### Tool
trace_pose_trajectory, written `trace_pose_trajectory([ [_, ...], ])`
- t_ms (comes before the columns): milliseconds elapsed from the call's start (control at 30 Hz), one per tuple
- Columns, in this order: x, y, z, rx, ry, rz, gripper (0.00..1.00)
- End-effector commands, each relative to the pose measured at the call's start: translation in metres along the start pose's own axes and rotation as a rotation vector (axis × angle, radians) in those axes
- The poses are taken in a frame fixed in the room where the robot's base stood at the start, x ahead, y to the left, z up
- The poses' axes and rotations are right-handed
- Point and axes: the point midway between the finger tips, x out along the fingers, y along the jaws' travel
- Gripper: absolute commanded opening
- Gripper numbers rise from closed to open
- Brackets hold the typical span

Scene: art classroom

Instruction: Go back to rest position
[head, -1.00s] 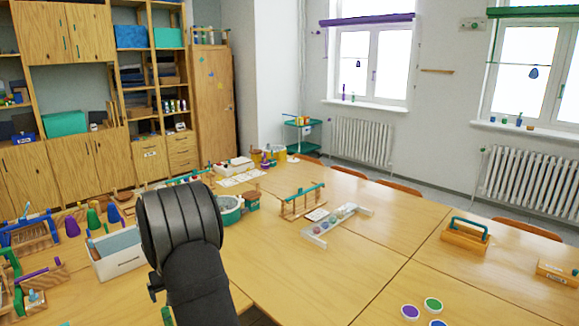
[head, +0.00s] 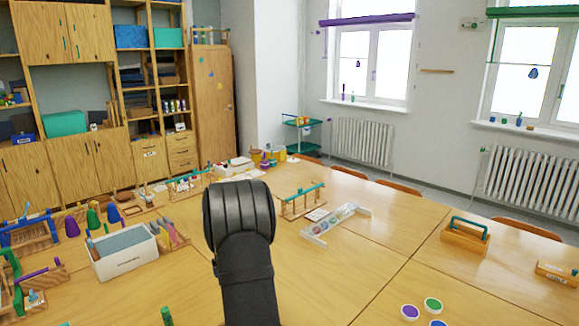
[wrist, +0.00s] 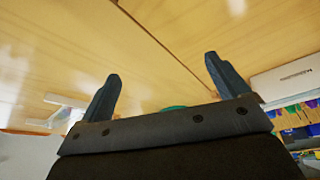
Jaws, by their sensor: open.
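My gripper (wrist: 160,80) shows in the wrist view with its two dark fingers spread wide apart and nothing between them. The wooden tabletop (wrist: 180,30) fills most of that view beyond the fingers. In the head view my dark arm rises from the bottom middle over the wooden tables (head: 330,265); the gripper itself is hidden there behind my arm.
A white box (head: 125,255) stands left of my arm, with colored pieces beside it. Right of my arm are a clear tray with balls (head: 335,224), a wooden rack (head: 302,203) and a wooden carrier with a teal handle (head: 465,237). Colored discs (head: 432,304) lie at front right.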

Motion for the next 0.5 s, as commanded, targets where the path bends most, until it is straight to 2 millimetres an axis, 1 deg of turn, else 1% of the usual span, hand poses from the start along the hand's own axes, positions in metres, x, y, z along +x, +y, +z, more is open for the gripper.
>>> trace_pose_trajectory([
  [33, 0.000, 0.011, 0.000, 0.014, 0.000, 0.006, 0.92],
  [500, -0.001, 0.105, 0.005, 0.121, -0.002, 0.050, 0.92],
])
